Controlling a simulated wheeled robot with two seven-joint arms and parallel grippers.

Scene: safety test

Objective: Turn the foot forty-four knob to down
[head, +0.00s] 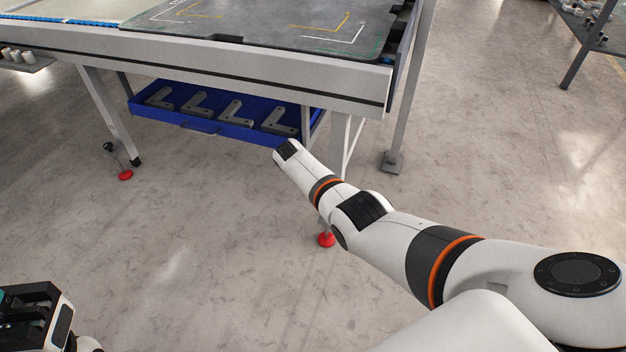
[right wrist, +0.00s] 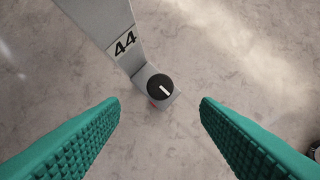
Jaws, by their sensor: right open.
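The foot knob (right wrist: 159,88) is a round black dial with a short white pointer line, slanting toward the lower right in the right wrist view. It sits at the end of a grey leg (right wrist: 104,18) labelled "44" (right wrist: 124,43). My right gripper (right wrist: 159,102) is open, its teal ridged fingers apart, one on each side of the knob in the picture and not visibly touching it. In the head view my right arm hides this knob and the gripper's fingers. My left gripper (head: 32,312) is at the bottom left, partly cut off; its opening is unclear.
A workbench (head: 250,70) stands ahead, with a blue tray (head: 205,124) of grey brackets under it. One red foot (head: 326,240) shows below my right arm, another (head: 125,175) at left beside a black knob (head: 108,147). A grey post (head: 405,110) stands right.

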